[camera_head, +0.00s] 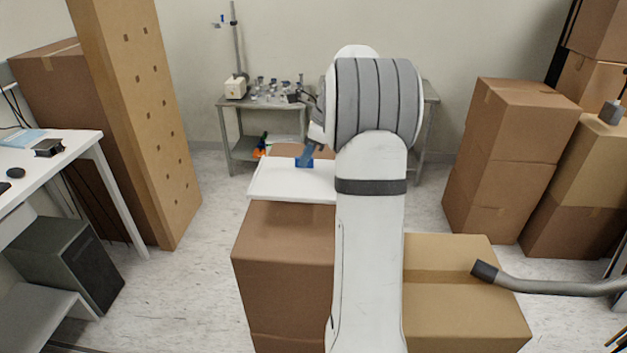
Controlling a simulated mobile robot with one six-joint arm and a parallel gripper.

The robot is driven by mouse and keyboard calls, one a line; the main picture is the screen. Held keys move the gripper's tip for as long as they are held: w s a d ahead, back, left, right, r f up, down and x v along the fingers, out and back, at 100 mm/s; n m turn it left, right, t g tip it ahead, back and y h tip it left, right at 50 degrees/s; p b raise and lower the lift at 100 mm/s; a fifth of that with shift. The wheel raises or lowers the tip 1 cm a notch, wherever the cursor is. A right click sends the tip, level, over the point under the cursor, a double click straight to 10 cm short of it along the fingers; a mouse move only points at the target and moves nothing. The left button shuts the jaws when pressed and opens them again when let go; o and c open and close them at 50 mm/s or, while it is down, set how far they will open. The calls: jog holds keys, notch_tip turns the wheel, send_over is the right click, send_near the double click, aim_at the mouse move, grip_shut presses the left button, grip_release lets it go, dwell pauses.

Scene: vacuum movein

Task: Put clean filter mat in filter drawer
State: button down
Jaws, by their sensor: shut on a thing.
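A flat white slab (283,184), which looks like the clean filter mat, lies level at the top of a brown cardboard box stack. My gripper (304,162) reaches down to its far part, with blue at the tips. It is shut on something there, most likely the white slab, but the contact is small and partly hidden. My arm covers the slab's right side. I cannot make out a filter drawer; it may be hidden behind my arm.
Brown boxes (283,255) stand below the slab, and a lower box (455,300) is at right with a grey hose (560,287) over it. A metal table (240,140) with glassware stands behind. A white desk (60,165) is at left.

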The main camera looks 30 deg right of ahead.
aim_at(307, 176)
notch_tip(307, 176, down, 7)
jog(key=shift+r+p, duration=0.1)
jog(key=shift+p, duration=0.5)
jog(key=shift+s, duration=0.1)
jog(key=c, duration=2)
grip_release()
jog(key=shift+f, duration=0.2)
jog(key=o, duration=0.5)
jog(key=shift+r, duration=0.1)
